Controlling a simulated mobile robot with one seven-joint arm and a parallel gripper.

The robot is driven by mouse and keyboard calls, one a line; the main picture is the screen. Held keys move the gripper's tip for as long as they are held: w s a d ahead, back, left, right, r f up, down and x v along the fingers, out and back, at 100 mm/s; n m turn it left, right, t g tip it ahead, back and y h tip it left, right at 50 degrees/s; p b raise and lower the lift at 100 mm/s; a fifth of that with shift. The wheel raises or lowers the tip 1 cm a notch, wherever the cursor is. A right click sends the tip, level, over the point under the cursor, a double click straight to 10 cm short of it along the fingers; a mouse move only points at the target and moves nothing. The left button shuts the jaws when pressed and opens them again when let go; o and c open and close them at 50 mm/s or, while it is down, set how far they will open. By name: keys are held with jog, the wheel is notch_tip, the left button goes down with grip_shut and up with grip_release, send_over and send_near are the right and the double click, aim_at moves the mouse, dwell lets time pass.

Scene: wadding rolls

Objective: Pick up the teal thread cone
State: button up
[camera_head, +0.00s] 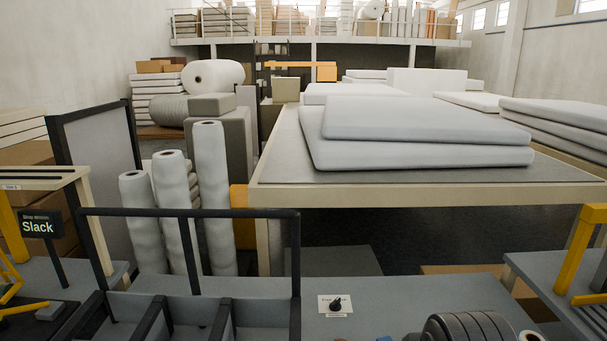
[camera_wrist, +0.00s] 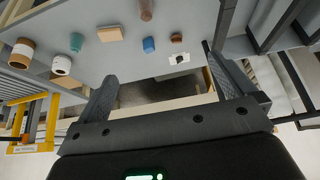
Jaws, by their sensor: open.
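In the wrist view, a small teal thread cone (camera_wrist: 76,42) stands on the grey worktop (camera_wrist: 185,18) at the upper left. It is between a tan block and two white-and-brown rolls. My gripper (camera_wrist: 160,62) is open, its two dark fingers spread wide with nothing between them. The cone is beyond the left finger, clear of it. A blue piece (camera_wrist: 149,45) of similar size lies to the right of the cone. In the head view I cannot make out the teal cone or my fingers.
Near the cone are a tan block (camera_wrist: 111,33), a white roll (camera_wrist: 62,65), a brown-topped roll (camera_wrist: 22,53) and a brown spool (camera_wrist: 146,10). A dark-framed rack (camera_head: 190,214) borders the worktop. A table with white wadding (camera_head: 425,145) stands behind.

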jog(key=c, duration=0.8)
jog(key=w+d+f+m+y, duration=0.1)
jog(key=w+d+f+m, duration=0.3)
jog(key=w+d+m, duration=0.4)
jog(key=w+d+f+m+y, duration=0.1)
jog(key=w+d+f+m, duration=0.25)
jog(key=w+m, duration=0.45)
jog(key=s+d+f+m+h, duration=0.1)
jog(key=d+f+m, duration=0.6)
jog(key=d+m, duration=0.35)
jog(key=s+d+f+m+h, duration=0.1)
jog(key=d+f+m, duration=0.6)
jog(key=d+m, duration=0.4)
jog(key=shift+n, duration=0.75)
jog(key=shift+w+d+r+x, duration=0.1)
jog(key=shift+w+d+x, duration=0.05)
jog(key=shift+x, duration=1.65)
jog(key=shift+w+d+r+x, duration=0.1)
jog(key=shift+w+d+x, duration=0.1)
jog(key=shift+x, duration=1.6)
jog(key=shift+w+d+x, duration=0.1)
jog(key=shift+d+x, duration=0.05)
jog(key=shift+x, duration=1.65)
